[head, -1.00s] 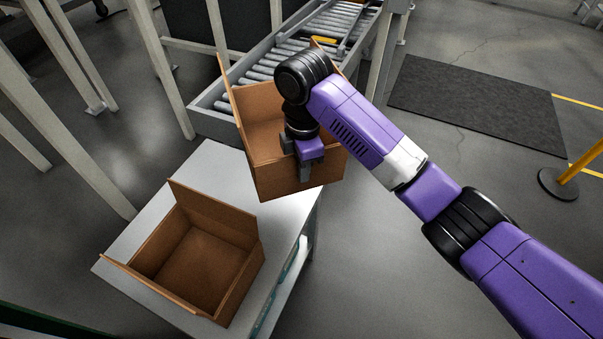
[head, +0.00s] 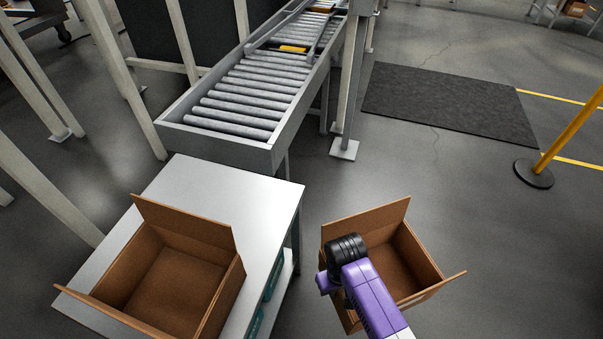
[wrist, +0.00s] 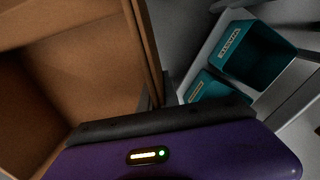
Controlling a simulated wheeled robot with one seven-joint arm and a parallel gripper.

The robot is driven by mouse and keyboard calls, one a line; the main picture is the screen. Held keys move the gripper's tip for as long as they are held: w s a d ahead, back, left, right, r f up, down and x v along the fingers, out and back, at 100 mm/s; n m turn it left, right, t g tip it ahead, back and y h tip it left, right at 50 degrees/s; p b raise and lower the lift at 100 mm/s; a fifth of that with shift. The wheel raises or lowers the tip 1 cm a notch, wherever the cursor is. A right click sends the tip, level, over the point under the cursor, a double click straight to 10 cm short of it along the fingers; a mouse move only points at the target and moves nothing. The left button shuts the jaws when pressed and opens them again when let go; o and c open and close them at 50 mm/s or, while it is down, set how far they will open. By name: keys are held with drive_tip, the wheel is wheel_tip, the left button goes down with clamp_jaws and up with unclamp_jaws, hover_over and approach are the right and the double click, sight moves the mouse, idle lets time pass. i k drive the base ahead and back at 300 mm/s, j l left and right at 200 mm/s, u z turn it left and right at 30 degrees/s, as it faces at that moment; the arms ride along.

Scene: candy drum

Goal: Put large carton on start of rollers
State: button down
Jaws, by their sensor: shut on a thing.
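My gripper (head: 328,284) is shut on the left wall of an open brown carton (head: 402,262). This carton hangs over the floor to the right of the white table, tilted, with flaps spread. In the wrist view the held carton (wrist: 75,75) fills the left side, its wall running down to the fingers (wrist: 152,103). A second open, empty carton (head: 185,262) stands on the white table. I cannot tell surely which carton is larger. The roller conveyor (head: 245,100) lies beyond the table; its near rollers are bare.
The white table (head: 265,200) stands at the near end of the conveyor. Teal bins (wrist: 253,55) sit on its lower shelf, close to the gripper. A grey post (head: 352,90) stands right of the conveyor.

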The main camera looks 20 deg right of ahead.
sight(251, 95)
drive_tip(key=i+l+u, duration=0.1)
drive_tip(key=i+l, duration=0.15)
drive_tip(key=l, duration=0.2)
drive_tip(key=i+l, duration=0.2)
drive_tip(key=l, duration=0.2)
drive_tip(key=i+l+u, duration=0.15)
drive_tip(key=l, duration=0.3)
drive_tip(key=i+l, duration=0.25)
drive_tip(key=l, duration=0.2)
drive_tip(key=i+l+u, duration=0.15)
drive_tip(key=l, duration=0.35)
drive_tip(key=i+l, duration=0.25)
drive_tip(key=l, duration=0.25)
drive_tip(key=i+l+u, duration=0.15)
drive_tip(key=l, duration=0.3)
drive_tip(key=i+l, duration=0.15)
drive_tip(key=l, duration=0.35)
drive_tip(key=u, duration=0.05)
